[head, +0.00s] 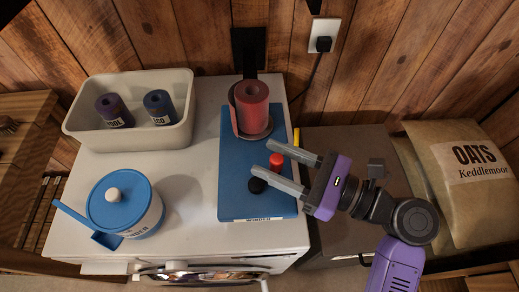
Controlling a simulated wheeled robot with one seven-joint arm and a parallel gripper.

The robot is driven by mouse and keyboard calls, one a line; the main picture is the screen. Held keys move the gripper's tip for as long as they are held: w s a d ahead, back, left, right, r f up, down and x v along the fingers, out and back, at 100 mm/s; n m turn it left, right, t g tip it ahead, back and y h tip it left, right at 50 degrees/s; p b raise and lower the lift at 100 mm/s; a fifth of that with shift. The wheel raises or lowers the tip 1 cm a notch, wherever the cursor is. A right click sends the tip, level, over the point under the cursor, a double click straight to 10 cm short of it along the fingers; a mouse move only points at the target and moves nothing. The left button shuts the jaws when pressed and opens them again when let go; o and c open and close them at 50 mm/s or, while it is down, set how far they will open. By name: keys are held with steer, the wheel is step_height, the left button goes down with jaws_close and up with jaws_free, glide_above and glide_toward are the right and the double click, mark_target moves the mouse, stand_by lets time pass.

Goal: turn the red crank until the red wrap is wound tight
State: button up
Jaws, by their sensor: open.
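The red wrap (251,105) is a roll standing upright on a round base at the back of the blue winder board (240,160). A red knob (276,160), which looks like the crank's handle, is near the board's right edge. A black knob (257,186) is in front and left of it. My gripper (261,166) reaches in from the right, above the board. Its jaws are open, with the red knob between the two fingers. I cannot tell whether either finger touches it.
A cream bin (130,143) holds a purple roll (114,111) and a blue roll (159,107). A blue-lidded tub (124,203) with a handle stands front left. An oats sack (463,170) is at right. The white top (190,215) is clear between tub and board.

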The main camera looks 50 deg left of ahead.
steer(key=shift+x, duration=1.35)
jaws_close()
